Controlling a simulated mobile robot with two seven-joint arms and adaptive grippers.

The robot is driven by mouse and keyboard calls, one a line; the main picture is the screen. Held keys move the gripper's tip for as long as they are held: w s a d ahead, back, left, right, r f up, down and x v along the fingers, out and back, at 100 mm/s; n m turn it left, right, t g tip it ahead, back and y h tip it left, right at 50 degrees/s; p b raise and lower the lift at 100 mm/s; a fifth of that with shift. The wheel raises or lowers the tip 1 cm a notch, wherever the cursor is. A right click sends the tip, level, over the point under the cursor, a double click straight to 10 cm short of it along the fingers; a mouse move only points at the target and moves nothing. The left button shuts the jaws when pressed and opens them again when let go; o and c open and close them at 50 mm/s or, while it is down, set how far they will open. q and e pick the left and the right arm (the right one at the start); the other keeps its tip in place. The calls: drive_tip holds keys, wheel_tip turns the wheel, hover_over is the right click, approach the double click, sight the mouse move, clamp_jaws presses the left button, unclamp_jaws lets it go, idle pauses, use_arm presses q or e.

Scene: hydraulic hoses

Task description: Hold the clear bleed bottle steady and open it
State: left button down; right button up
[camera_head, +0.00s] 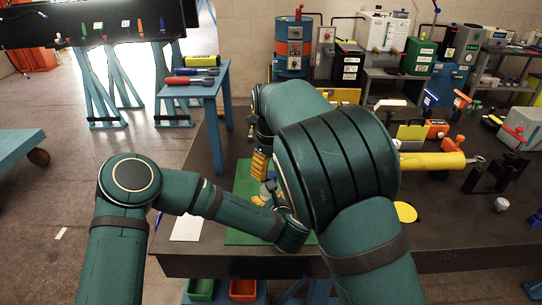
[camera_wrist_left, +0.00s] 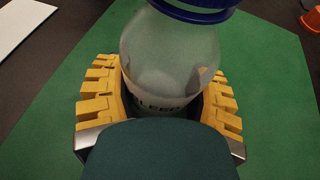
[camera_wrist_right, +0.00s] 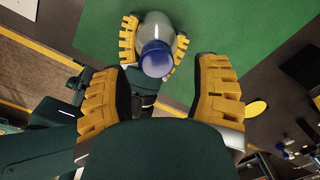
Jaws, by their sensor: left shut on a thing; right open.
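The clear bleed bottle (camera_wrist_left: 170,50) stands on the green mat (camera_wrist_left: 262,60), with a blue cap (camera_wrist_left: 200,10) on its neck and lettering low on its side. My left gripper (camera_wrist_left: 162,100) is shut on the bottle's body, a yellow finger on each side. In the right wrist view the blue cap (camera_wrist_right: 156,58) shows from above, between my left gripper's fingers (camera_wrist_right: 152,50). My right gripper (camera_wrist_right: 160,90) is open and empty above the bottle, its fingers apart and the cap beyond them. In the head view my right arm partly covers the bottle; my right gripper (camera_head: 260,165) points down there.
The green mat (camera_head: 240,238) lies on the dark table (camera_head: 460,230). A white sheet (camera_head: 188,225) is at its left. A yellow cylinder (camera_head: 432,161) and a yellow disc (camera_head: 405,212) lie right of my right arm. Green and orange bins (camera_head: 243,289) are below the table's front edge.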

drive_tip(key=shift+f, duration=0.7)
use_arm(q)
drive_tip(key=shift+r, duration=0.1)
use_arm(e)
clamp_jaws()
drive_tip(key=shift+d, duration=0.1)
use_arm(q)
drive_tip(key=shift+c, duration=0.3)
unclamp_jaws()
